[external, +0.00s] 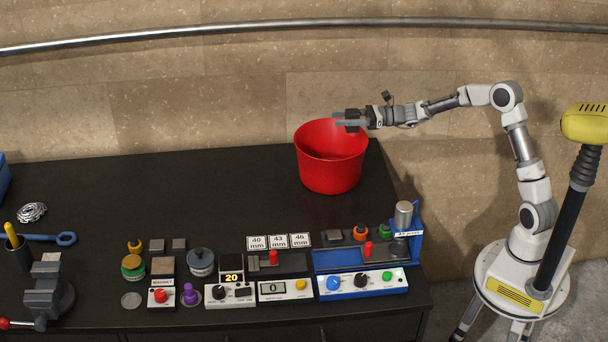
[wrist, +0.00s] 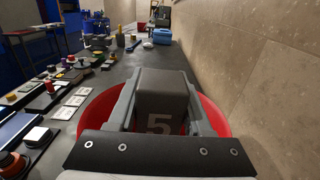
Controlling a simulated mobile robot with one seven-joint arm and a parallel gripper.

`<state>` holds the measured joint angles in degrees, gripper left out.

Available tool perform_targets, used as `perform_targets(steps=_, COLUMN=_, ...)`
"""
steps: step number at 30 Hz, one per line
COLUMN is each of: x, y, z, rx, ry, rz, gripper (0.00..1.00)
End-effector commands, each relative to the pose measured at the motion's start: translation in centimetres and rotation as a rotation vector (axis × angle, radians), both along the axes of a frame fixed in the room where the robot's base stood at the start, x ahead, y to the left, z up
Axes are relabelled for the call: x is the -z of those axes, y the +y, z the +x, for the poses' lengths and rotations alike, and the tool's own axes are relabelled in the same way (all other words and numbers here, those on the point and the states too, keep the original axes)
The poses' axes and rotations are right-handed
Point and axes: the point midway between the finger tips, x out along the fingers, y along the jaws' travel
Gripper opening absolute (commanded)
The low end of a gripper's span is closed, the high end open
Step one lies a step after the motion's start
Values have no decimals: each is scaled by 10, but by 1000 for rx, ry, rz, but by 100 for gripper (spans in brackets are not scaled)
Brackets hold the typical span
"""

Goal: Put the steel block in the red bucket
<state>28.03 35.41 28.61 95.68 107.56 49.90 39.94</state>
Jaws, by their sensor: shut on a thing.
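The red bucket (external: 330,172) stands on the black bench near its back right corner. My gripper (external: 345,120) is over the bucket's rim in the external view, reaching in from the right. In the wrist view my gripper (wrist: 165,105) is shut on a dark grey steel block (wrist: 163,90) with a "5" on its face. The block is between the two fingers. The red bucket's rim (wrist: 221,118) shows around and below the block in the wrist view. The inside of the bucket is mostly hidden there by the block and gripper.
The black bench (external: 220,185) has bare room left of the bucket. Number cards (external: 279,242), a blue press (external: 368,255) and several instruments line the front. A vise (external: 47,292) and a blue wrench (external: 50,238) are at the left. A wall runs behind.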

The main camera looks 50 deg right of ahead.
Motion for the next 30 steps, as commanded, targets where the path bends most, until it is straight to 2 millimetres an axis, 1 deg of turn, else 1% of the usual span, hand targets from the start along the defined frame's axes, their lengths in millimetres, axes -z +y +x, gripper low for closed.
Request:
perform_targets(steps=1, x=-8, y=-17, z=-4, rx=19, ry=-4, rz=1, gripper=0)
perform_targets(steps=3, x=-8, y=-35, z=-10, rx=38, ry=-4, rz=1, gripper=0)
perform_targets(steps=8, x=-9, y=-70, z=-23, rx=81, ry=-4, rz=3, gripper=0)
perform_targets(steps=10, x=-3, y=-83, z=-31, rx=94, ry=-1, rz=3, gripper=0)
perform_targets(steps=13, x=22, y=-96, z=-45, rx=85, ry=3, rz=6, gripper=0)
perform_targets(steps=20, x=76, y=-103, z=-80, rx=27, ry=3, rz=7, gripper=0)
perform_targets(steps=21, x=87, y=-104, z=-89, rx=14, ry=4, rz=7, gripper=0)
perform_targets(steps=23, x=103, y=-104, z=-103, rx=-7, ry=4, rz=7, gripper=0)
perform_targets(steps=27, x=137, y=-103, z=-140, rx=-65, ry=3, rz=9, gripper=0)
perform_targets(steps=30, x=155, y=-100, z=-166, rx=-102, ry=1, rz=6, gripper=0)
